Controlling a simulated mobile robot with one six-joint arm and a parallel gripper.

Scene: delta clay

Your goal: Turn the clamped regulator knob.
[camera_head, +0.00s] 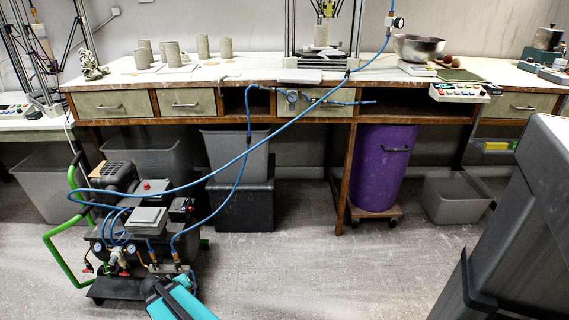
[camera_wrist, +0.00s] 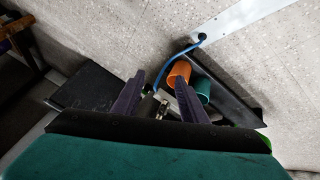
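A regulator with a round gauge (camera_head: 292,97) is fixed at the front of the long bench, in front of a drawer, with blue hose on both sides. Its knob is too small to make out clearly. The regulator cannot be identified in the wrist view.
A compressor cart (camera_head: 140,225) with green handles stands at lower left; its blue hose (camera_head: 275,135) arches up to the bench. A purple bin (camera_head: 380,165) stands under the bench. A grey cabinet (camera_head: 520,220) fills the right. Orange (camera_wrist: 178,73) and teal (camera_wrist: 202,90) cylinders show beyond the fingers.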

